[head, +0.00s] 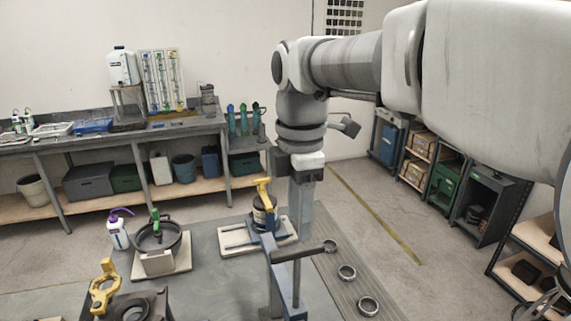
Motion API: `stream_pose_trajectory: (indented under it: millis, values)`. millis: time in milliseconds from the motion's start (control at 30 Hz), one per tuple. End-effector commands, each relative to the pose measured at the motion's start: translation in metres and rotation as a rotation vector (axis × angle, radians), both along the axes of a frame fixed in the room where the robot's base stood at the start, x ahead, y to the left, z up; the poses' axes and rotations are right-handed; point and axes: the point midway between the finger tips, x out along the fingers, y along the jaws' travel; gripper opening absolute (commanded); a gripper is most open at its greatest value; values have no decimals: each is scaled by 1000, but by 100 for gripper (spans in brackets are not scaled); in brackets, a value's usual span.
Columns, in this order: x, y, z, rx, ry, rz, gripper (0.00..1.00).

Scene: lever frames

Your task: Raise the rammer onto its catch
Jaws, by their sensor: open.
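My gripper (301,178) is open and points down, above and behind the lever bar. It seems to hold nothing. Its fingertips are hard to make out against a grey upright.
A round pan on a block (157,262), a purple-topped bottle (118,232) and a yellow-handled device (103,287) stand at left on the bench. Metal rings (347,272) lie right of the lever. A loaded workbench (110,135) lines the back wall; shelves stand at right.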

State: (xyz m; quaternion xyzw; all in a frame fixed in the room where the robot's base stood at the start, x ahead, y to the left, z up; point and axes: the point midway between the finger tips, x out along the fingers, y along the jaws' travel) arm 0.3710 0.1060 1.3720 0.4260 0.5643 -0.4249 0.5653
Motion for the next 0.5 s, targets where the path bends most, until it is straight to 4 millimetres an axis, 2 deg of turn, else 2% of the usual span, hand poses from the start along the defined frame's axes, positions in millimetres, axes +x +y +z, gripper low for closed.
stream_pose_trajectory:
  millis: [33,200,333,500]
  values:
    - [1,0,13,1,-5,0,52]
    - [0,0,44,1,-3,0,52]
    - [1,0,58,1,-3,0,52]
    - [0,0,65,0,-1,0,52]
